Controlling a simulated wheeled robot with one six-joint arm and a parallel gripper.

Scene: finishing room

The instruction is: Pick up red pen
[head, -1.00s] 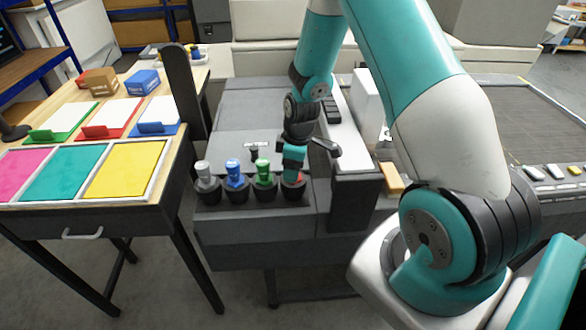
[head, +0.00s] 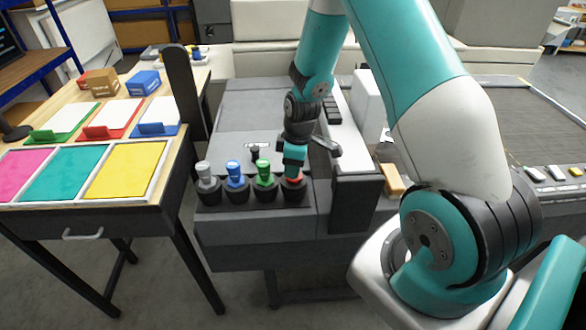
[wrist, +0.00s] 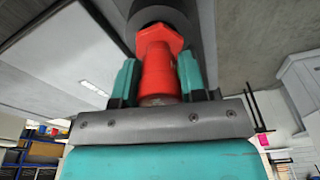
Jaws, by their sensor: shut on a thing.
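The red pen (wrist: 158,66) fills the middle of the wrist view, between the two teal fingers of my gripper (wrist: 158,82). My gripper is shut on it. Its far end meets a dark round holder (wrist: 160,12). In the head view my gripper (head: 294,168) is over the rightmost cup of the holder row, and a bit of the red pen (head: 294,182) shows under it. I cannot tell whether the pen is still seated in the cup.
White (head: 205,172), blue (head: 234,173) and green (head: 264,173) pens stand upright in cups to the left of my gripper. A dark upright panel (head: 354,205) stands close on the right. A wooden table (head: 170,180) with coloured panels is at the left.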

